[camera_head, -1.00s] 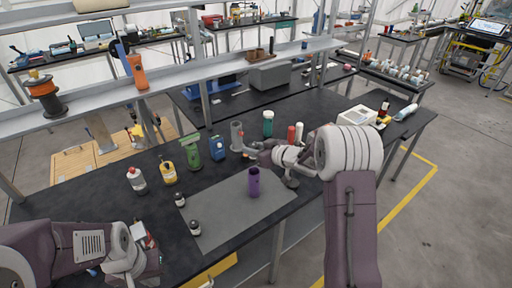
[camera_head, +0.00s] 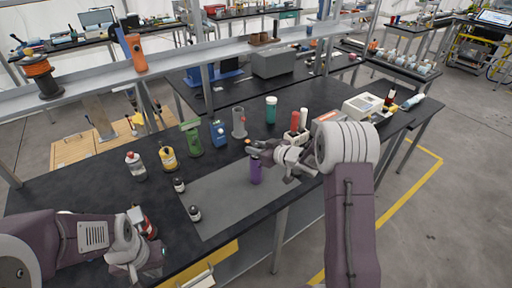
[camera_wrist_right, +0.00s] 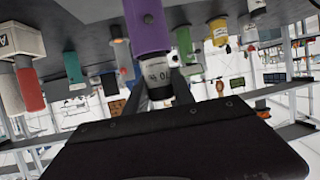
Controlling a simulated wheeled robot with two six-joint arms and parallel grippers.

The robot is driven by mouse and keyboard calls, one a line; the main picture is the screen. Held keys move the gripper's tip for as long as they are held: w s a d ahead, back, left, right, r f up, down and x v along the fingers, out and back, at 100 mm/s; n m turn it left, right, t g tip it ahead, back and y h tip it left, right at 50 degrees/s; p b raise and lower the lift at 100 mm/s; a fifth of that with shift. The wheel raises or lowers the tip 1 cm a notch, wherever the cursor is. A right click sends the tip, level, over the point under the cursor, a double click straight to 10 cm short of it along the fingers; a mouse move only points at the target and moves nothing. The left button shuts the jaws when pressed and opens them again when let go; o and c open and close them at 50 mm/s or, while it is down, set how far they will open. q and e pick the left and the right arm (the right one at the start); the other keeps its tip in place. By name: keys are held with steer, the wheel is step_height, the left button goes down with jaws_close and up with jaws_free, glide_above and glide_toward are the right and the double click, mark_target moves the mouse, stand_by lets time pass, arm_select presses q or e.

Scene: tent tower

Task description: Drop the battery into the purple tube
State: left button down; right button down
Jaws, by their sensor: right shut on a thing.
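The purple tube (camera_head: 256,172) stands upright on the grey mat (camera_head: 218,200) on the black table. In the right wrist view, which is upside down, the tube (camera_wrist_right: 146,25) fills the top middle. My right gripper (camera_head: 254,149) is just above the tube's top end. It is shut on the battery (camera_wrist_right: 157,78), a pale cylinder with dark print, between its dark fingers. The battery is at the tube's open end; I cannot tell whether its tip is inside. My left gripper (camera_head: 142,262) is at the lower left, away from the tube, and its jaws are not clear.
Behind the tube stand a grey cylinder (camera_head: 239,122), a blue item (camera_head: 218,134), a green item (camera_head: 190,138) and a teal bottle (camera_head: 271,109). Two small dark bottles stand at the mat's left edge. A yellow bottle (camera_head: 168,158) is further left. The mat's front is clear.

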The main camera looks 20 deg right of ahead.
steer(key=c, duration=1)
jaws_free()
steer(key=v, duration=0.9)
steer(key=shift+r, duration=0.1)
